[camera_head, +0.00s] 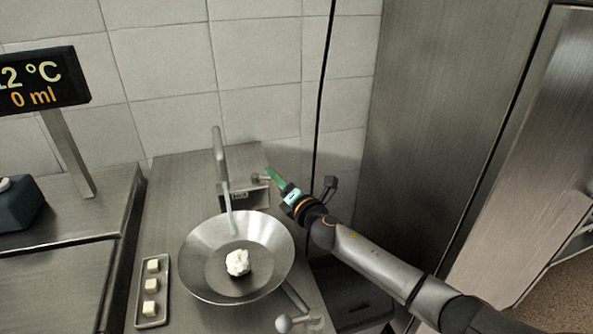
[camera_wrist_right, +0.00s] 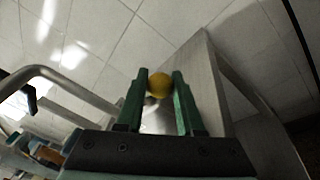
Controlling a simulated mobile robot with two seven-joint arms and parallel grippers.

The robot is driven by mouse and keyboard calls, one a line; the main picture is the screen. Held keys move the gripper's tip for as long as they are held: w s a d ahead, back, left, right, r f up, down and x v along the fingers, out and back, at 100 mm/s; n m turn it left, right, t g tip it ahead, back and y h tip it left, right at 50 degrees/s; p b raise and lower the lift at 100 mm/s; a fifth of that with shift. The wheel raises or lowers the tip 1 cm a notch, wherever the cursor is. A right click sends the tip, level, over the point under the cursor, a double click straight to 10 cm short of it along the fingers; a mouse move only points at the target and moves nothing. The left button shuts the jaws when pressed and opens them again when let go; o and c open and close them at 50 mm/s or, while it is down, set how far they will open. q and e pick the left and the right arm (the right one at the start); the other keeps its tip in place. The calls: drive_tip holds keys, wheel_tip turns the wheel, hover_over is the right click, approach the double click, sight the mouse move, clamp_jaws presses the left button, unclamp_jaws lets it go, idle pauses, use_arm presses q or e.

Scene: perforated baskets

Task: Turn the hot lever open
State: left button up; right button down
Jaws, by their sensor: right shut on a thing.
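My right gripper (camera_head: 272,178) reaches in from the right to the tap behind the pan. Its green fingers are closed around a yellow ball knob (camera_wrist_right: 159,86) in the right wrist view, which I take to be the end of the hot lever. In the head view the lever's small grey end (camera_head: 256,178) shows just left of the fingertips, the rest being hard to make out. The tap's curved metal spout (camera_head: 219,152) rises beside it and also shows in the right wrist view (camera_wrist_right: 75,84). My left gripper is not in view.
A wide metal pan (camera_head: 200,262) with a white lump (camera_head: 238,262) stands below the spout. A tray (camera_head: 141,312) of white cubes lies to its left. Another ball-ended lever (camera_head: 284,323) is in front. A display (camera_head: 40,80) reads 0 ml. A tall metal panel (camera_head: 440,110) bounds the right.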

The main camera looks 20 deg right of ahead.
drive_tip(key=shift+s+a+m+h, duration=0.1)
drive_tip(key=shift+s+m+h, duration=0.05)
drive_tip(key=shift+m+h, duration=0.45)
drive_tip(key=c, duration=0.5)
unclamp_jaws()
drive_tip(key=shift+c, duration=0.2)
drive_tip(key=shift+s, duration=0.15)
drive_tip(key=s+d, duration=0.1)
drive_tip(key=s, duration=1.1)
drive_tip(key=shift+s, duration=0.1)
drive_tip(key=shift+c, duration=0.3)
